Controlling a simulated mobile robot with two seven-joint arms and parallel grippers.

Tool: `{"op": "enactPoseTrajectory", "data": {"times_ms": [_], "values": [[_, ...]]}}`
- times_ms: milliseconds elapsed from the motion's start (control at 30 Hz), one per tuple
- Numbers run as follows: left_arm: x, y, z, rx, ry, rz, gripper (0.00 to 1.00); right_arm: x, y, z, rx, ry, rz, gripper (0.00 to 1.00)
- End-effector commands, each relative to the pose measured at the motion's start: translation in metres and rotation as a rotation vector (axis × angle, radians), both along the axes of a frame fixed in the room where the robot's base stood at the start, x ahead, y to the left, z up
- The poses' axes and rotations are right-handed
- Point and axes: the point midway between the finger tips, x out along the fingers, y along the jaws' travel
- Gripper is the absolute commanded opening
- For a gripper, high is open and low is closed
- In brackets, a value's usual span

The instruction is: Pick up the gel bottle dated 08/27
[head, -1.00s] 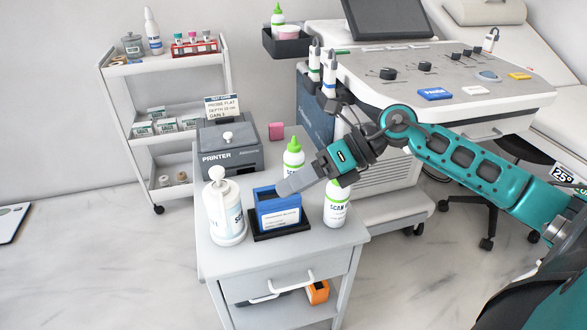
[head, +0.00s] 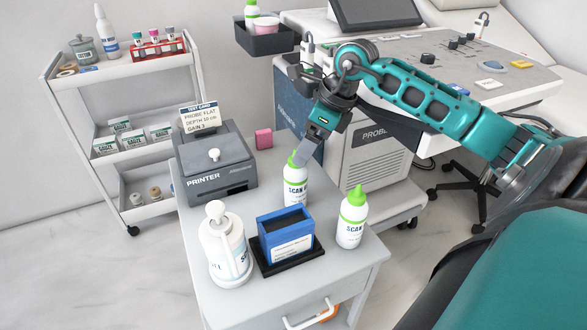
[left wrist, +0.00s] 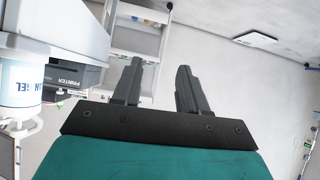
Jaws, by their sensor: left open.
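Two white gel bottles with green caps stand upright on the small grey table: a rear one (head: 295,192) and a front right one (head: 352,224). A white pump bottle (head: 224,255) stands at the table's left. No date is readable on them. My right gripper (head: 304,154) is at the rear bottle's cap, partly covering it; whether its fingers are closed on it is unclear. My left gripper (left wrist: 157,88) is open and empty in the left wrist view, with part of a white bottle labelled GEL (left wrist: 22,90) to its left.
A blue box (head: 286,240) on a black base sits between the bottles. A printer (head: 214,165) with a test card stands behind left. A white cart (head: 100,70) is at left; a dark bin (head: 270,42) with another green-capped bottle hangs at the back.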

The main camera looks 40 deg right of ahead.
Motion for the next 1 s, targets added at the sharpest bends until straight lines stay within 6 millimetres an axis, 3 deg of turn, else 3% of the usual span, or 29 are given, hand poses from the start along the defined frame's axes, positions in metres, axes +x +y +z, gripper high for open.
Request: {"op": "enactPoseTrajectory", "data": {"times_ms": [100,333,600,900,1000], "values": [[0.0,-0.001,-0.004,-0.001,0.004,-0.003,0.43,0.006,0.004,-0.017,0.003,-0.001,0.0,0.86],[0.0,-0.002,-0.005,0.0,0.005,-0.008,0.43,0.012,0.009,-0.033,0.003,0.0,0.001,0.86],[0.003,-0.006,-0.007,-0.007,-0.006,-0.017,0.43,0.027,0.02,-0.065,0.004,0.0,0.0,0.86],[0.003,-0.007,-0.006,-0.008,-0.002,-0.019,0.43,0.029,0.021,-0.07,0.0,0.0,0.0,0.86],[0.004,-0.007,-0.006,-0.008,-0.003,-0.019,0.43,0.029,0.021,-0.07,0.0,0.0,0.0,0.78]]}}
